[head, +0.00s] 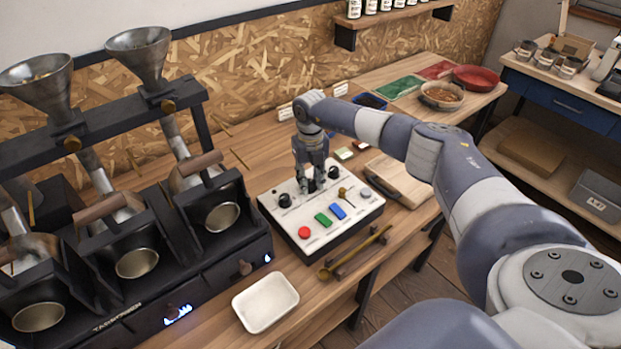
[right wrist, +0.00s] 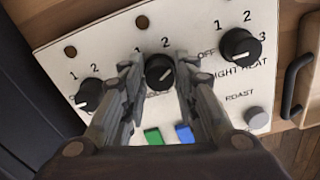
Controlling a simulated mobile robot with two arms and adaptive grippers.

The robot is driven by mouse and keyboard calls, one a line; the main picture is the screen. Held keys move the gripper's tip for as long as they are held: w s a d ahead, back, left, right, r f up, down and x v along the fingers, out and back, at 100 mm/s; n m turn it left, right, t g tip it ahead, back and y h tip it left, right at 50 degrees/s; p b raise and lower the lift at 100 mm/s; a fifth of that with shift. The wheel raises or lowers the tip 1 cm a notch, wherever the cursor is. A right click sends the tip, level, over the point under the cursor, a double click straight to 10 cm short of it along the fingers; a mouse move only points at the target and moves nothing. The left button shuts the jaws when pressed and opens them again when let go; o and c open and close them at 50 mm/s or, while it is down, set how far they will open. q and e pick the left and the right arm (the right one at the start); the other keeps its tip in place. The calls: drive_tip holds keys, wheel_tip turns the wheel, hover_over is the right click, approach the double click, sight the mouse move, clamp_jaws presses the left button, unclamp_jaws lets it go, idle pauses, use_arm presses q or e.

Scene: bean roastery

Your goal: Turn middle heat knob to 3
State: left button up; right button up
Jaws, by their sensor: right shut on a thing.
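The control panel (head: 350,212) is a white-topped black box on the bench. In the right wrist view its face (right wrist: 75,30) shows three black heat knobs in a row. The middle heat knob (right wrist: 159,68) sits between the fingers of my right gripper (right wrist: 160,78), which is shut on it. Its 1 and 2 marks show above; its 3 is hidden behind a finger. In the head view my right gripper (head: 310,182) points down onto the panel and mostly hides this knob. My left gripper is out of view.
The black roaster (head: 205,263) with metal hoppers stands left of the panel. A white tray (head: 265,301) lies in front. The panel also bears a red button (head: 305,232), a green button (head: 323,219) and a blue button (head: 338,211). A wooden board (head: 398,184) lies to the right.

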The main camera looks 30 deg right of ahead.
sight(311, 182)
drive_tip(key=m+p, duration=0.1)
drive_tip(key=m, duration=0.4)
drive_tip(key=shift+m, duration=0.4)
idle(0.4)
drive_tip(key=o, duration=1.1)
drive_tip(key=shift+r, duration=0.2)
wheel_tip(311, 182, up, 12)
drive_tip(key=shift+f, duration=0.2)
drive_tip(key=shift+p, duration=0.3)
